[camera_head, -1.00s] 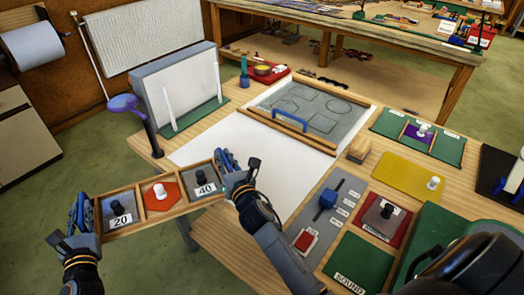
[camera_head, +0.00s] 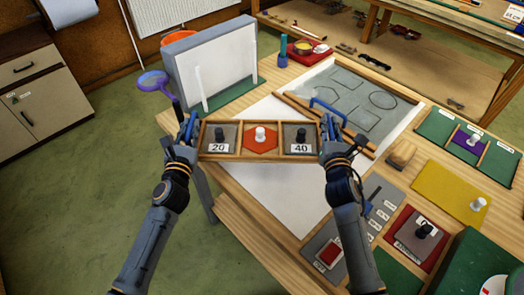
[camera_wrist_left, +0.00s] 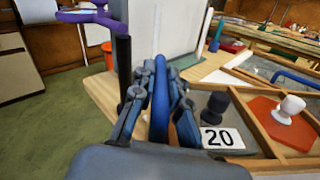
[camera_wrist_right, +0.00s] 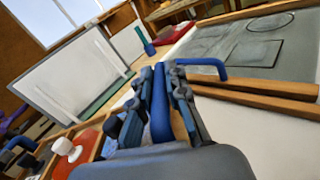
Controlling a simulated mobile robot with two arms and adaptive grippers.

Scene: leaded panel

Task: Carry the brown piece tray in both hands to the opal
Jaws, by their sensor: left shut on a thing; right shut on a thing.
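The brown piece tray (camera_head: 258,157) is held level at the near left of the bench. It has three compartments: a grey piece labelled 20, a red hexagon with a white knob, and a grey piece labelled 40. My left gripper (camera_head: 187,126) is shut on its left blue handle (camera_wrist_left: 160,100). My right gripper (camera_head: 332,128) is shut on its right blue handle (camera_wrist_right: 160,108). A blank white sheet (camera_head: 285,195), possibly the opal, lies flat on the bench, partly hidden behind and below the tray.
A grey upright box (camera_head: 210,62) stands behind the tray, with a purple round-headed stand (camera_head: 153,81) at its left. A grey panel (camera_head: 360,98) with drawn outlines and wooden bars lies to the right. Green, yellow and red mats (camera_head: 452,188) fill the bench's right side.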

